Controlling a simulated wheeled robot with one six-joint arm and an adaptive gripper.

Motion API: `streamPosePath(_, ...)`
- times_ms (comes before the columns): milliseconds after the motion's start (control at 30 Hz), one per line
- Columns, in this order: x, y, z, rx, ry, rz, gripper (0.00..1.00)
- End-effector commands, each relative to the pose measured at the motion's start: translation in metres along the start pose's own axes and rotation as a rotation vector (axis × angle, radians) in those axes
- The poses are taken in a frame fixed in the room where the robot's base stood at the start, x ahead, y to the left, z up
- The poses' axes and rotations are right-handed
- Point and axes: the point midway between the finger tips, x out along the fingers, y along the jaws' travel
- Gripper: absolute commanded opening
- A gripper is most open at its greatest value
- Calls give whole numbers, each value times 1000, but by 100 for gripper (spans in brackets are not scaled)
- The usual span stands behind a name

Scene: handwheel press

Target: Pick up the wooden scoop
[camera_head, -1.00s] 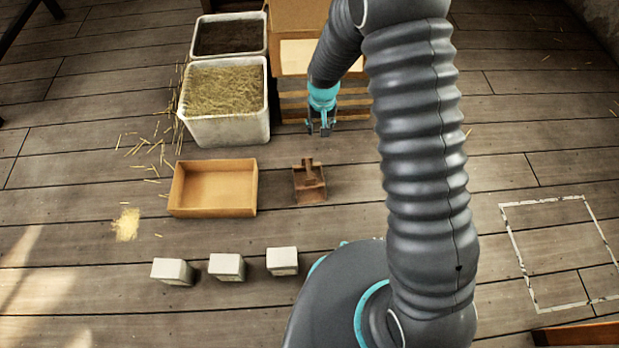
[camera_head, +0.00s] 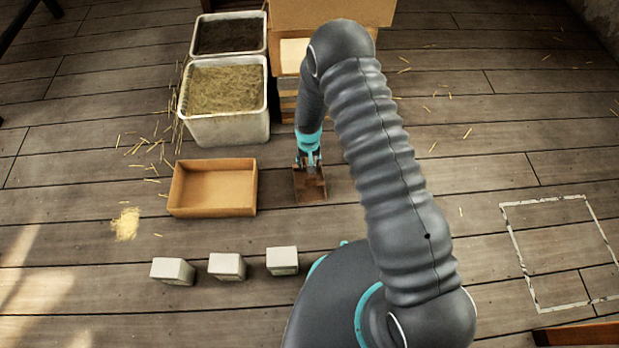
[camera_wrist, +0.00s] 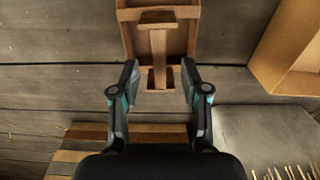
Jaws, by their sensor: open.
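The wooden scoop (camera_head: 311,187) lies on the plank floor, to the right of the shallow cardboard box. In the head view my gripper (camera_head: 308,163) is over the handle end of the scoop and hides most of the handle. In the wrist view the scoop's handle (camera_wrist: 158,60) points down the picture, between and a little beyond the two open fingers of my gripper (camera_wrist: 158,88). The fingers stand on either side of the handle end with gaps. I cannot tell how high they are above it.
A cardboard box (camera_head: 178,192) stands left of the scoop. Behind are a bin of straw (camera_head: 232,131), a bin of dark soil (camera_head: 199,36) and a cardboard carton (camera_head: 335,12). Several small pale blocks (camera_head: 228,266) stand in front. Bare floor lies right, with a taped outline (camera_head: 527,254).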

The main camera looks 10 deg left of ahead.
Motion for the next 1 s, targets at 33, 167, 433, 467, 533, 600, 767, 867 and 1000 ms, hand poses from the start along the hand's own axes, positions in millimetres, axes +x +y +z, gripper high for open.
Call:
streamPosePath(33,2,0,0,0,1,0,46)
streamPosePath(167,10,0,0,0,0,0,46)
streamPosePath(433,46,1,0,0,0,0,46)
streamPosePath(467,48,1,0,0,0,0,46)
streamPosePath(533,53,1,0,0,1,0,46)
streamPosePath(600,55,1,0,0,2,0,46)
streamPosePath(767,55,1,0,0,2,0,46)
streamPosePath(867,55,1,0,0,2,0,33)
streamPosePath(1000,55,1,0,0,1,0,0)
